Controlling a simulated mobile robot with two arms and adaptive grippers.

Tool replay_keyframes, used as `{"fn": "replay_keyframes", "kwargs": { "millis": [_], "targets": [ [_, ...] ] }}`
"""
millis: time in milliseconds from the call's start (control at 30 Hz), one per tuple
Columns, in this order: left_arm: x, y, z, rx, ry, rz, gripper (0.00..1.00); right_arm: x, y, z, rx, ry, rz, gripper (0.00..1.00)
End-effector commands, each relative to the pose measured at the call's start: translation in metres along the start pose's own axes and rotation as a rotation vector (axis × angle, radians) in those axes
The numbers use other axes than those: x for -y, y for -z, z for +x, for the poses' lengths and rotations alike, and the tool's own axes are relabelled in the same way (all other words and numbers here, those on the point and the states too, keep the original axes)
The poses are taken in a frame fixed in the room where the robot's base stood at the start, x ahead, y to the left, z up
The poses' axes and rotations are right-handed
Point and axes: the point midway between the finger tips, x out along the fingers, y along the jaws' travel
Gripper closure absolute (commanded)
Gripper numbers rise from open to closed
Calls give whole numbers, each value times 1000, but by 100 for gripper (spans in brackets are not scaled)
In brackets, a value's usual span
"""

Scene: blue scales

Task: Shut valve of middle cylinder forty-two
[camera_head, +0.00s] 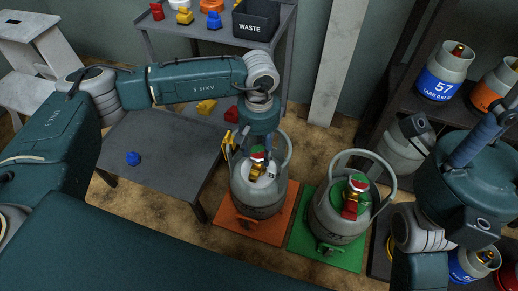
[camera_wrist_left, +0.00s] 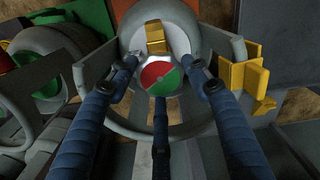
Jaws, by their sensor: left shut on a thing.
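A grey cylinder (camera_head: 258,200) stands upright on an orange scale (camera_head: 281,225); its number is not readable. Its valve has a brass body and a red and green round knob, seen from above in the left wrist view (camera_wrist_left: 160,78). My left gripper (camera_head: 259,150) comes down over this cylinder, inside its collar, with its blue fingers shut around the knob. A second grey cylinder (camera_head: 335,217) stands on a green scale (camera_head: 350,254) to the right, with a red and green valve knob (camera_head: 358,184). My right gripper (camera_head: 476,142) shows only partly at the right, its opening unclear.
A yellow bracket (camera_wrist_left: 253,78) sits beside the cylinder's collar. A dark shelf at the right holds cylinders, one marked 57 (camera_head: 437,86). A grey table (camera_head: 160,160) at the left carries a blue knob (camera_head: 133,158). A black waste bin (camera_head: 254,22) stands behind.

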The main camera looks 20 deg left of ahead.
Motion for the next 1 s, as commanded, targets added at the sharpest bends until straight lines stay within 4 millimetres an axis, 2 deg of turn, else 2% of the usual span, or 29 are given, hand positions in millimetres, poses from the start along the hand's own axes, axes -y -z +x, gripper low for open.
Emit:
{"fn": "replay_keyframes", "kwargs": {
  "millis": [500,1000],
  "targets": [
    [-1,-2,0,2,-3,430,77,1,3,5,-28,9,-4,72],
    [0,-2,0,3,-2,581,77,1,4,6,-39,11,-5,72]
  ]
}}
